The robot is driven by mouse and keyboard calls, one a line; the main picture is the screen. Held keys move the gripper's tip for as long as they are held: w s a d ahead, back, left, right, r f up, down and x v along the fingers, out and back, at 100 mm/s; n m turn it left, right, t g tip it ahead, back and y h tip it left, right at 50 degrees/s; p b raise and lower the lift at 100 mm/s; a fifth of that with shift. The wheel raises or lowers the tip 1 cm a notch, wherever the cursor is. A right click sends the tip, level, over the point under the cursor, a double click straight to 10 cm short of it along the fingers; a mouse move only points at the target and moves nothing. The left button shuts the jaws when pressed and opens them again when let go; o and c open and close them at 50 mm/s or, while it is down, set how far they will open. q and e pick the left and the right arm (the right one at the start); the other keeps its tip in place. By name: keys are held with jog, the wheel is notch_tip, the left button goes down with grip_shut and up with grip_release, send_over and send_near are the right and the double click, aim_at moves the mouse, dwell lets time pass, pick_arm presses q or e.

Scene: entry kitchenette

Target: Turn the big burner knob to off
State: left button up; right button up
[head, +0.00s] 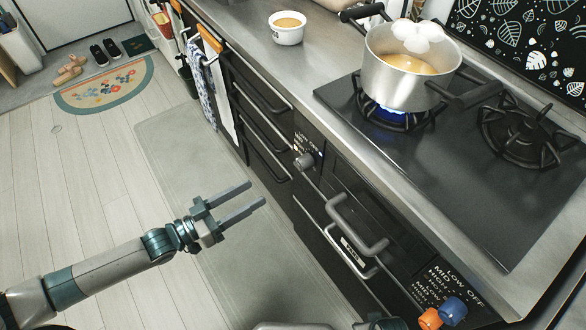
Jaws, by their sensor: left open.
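A pot (404,75) with a pale liquid stands on the big left burner (392,117), where a blue flame shows under it. A grey knob (304,161) sits on the front panel to the left of the oven handle, with small "LOW" and "OFF" print above it. An orange knob (430,319) and a blue knob (453,311) are at the bottom right by larger print. The frame does not show which knob is which burner's. My left gripper (257,192) is open and empty, in front of the drawers, apart from the grey knob.
The oven handle (357,226) juts out right of the grey knob. Drawer handles (262,101) stick out on the left. A bowl (287,28) stands on the counter, and towels (203,84) hang at the far left. The floor around my left arm is clear.

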aim_at(298, 168)
pick_arm(q)
jog(key=p+x, duration=0.1)
jog(key=x, duration=1.2)
jog(key=shift+w+d, duration=0.4)
jog(key=shift+d, duration=0.05)
pick_arm(e)
jog(key=f, duration=0.2)
jog(key=s+f, duration=0.1)
jog(key=shift+d+f, duration=0.1)
jog(key=shift+d, duration=0.25)
jog(key=shift+w, duration=0.1)
